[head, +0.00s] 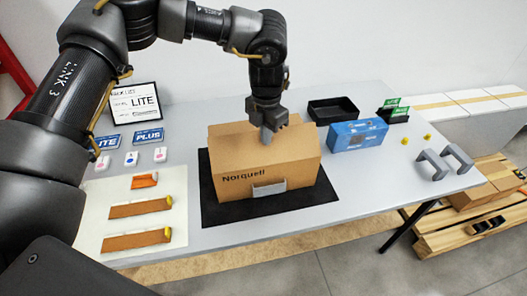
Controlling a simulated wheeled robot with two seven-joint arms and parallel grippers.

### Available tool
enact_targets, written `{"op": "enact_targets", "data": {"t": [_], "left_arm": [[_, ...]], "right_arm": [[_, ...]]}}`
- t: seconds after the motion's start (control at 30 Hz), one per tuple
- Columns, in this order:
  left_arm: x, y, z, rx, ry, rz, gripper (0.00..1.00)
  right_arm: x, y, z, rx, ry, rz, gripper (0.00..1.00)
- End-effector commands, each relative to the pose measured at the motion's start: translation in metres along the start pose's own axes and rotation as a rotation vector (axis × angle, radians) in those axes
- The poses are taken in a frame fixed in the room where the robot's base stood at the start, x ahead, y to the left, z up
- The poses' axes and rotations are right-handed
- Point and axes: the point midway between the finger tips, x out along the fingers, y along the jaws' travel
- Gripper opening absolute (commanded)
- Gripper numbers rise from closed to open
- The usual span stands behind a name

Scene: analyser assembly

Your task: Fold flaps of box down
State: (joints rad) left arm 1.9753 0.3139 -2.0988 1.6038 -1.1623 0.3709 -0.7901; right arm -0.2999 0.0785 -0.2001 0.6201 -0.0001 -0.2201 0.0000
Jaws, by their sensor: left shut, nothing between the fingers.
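A brown cardboard box (262,165) marked "Norquell" stands on a black mat (300,209) at the middle of the table. A pale label or tag sits low on its front face. My left gripper (267,137) is shut and empty, pointing down at the top of the box. Its fingertips are at or just above the top panels; I cannot tell if they touch. The gripper hides part of the box's rear top edge. A cardboard panel (229,128) shows along the back left of the top. I cannot tell exactly how each flap lies. My right gripper is not in view.
A blue box (357,134) and a black tray (333,110) stand right of the cardboard box. Grey U-shaped brackets (432,164) lie near the table's right end. A pale mat (118,198) with orange-brown parts lies at left.

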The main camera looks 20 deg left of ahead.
Motion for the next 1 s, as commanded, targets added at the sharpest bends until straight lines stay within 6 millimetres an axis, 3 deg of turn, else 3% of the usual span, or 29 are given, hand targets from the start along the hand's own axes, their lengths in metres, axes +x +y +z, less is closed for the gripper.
{"op": "enact_targets", "data": {"t": [0.77,1.0], "left_arm": [[0.034,0.026,0.015,-0.002,0.001,-0.001,0.00],[0.034,0.028,0.016,0.000,0.000,0.000,0.00]], "right_arm": [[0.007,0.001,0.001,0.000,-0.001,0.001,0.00],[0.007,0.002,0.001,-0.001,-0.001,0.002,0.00]]}}
